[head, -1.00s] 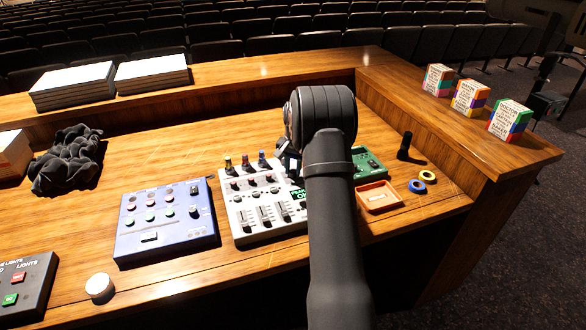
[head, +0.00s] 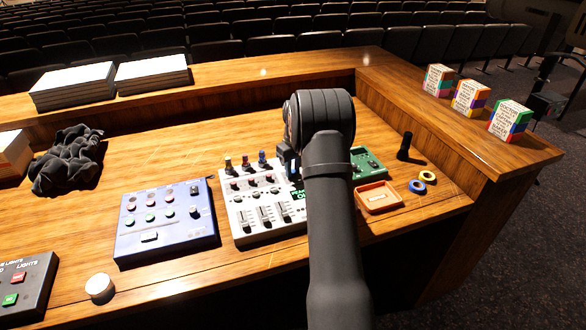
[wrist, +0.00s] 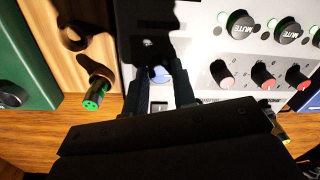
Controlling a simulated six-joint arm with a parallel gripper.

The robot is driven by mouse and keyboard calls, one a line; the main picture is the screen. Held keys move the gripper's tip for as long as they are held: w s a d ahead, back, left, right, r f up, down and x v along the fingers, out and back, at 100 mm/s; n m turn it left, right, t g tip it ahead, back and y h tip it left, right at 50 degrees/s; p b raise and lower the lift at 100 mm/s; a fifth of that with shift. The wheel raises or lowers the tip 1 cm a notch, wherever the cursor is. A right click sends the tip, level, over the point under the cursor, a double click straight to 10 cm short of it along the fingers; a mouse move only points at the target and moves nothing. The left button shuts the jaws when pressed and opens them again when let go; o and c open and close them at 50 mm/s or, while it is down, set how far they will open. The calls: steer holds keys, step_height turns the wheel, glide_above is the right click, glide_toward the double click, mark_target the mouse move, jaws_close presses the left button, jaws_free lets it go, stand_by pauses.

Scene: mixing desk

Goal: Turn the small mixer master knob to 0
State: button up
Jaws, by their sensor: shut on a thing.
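The white mixer (head: 262,208) sits on the desk, partly hidden behind my arm. My gripper (wrist: 160,88) is down at its upper right part in the head view. In the wrist view the two dark fingers stand on either side of a small round bluish knob (wrist: 160,74) on the white panel (wrist: 205,50), and are shut on it. The knob's pointer and scale are hidden or too dark to read, so its setting cannot be told. Three red-capped knobs (wrist: 263,76) and dark mute buttons (wrist: 288,30) lie right of the fingers.
A green box (head: 367,164) stands close to the mixer's right, a blue console (head: 165,217) to its left. An orange tray (head: 378,196), tape rolls (head: 418,187) and a black upright object (head: 404,146) lie farther right. A green-ended plug (wrist: 95,95) is near the fingers.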

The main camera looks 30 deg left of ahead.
steer(key=n, duration=0.6)
steer(key=shift+n, duration=0.3)
steer(key=n, duration=0.5)
steer(key=shift+h, duration=0.3)
steer(key=shift+n, duration=0.4)
steer(key=o, duration=1)
steer(key=shift+r, duration=0.1)
steer(key=r, duration=1.7)
steer(key=shift+w+a+r, duration=0.1)
steer(key=shift+w+a, duration=0.2)
steer(key=shift+w, duration=0.05)
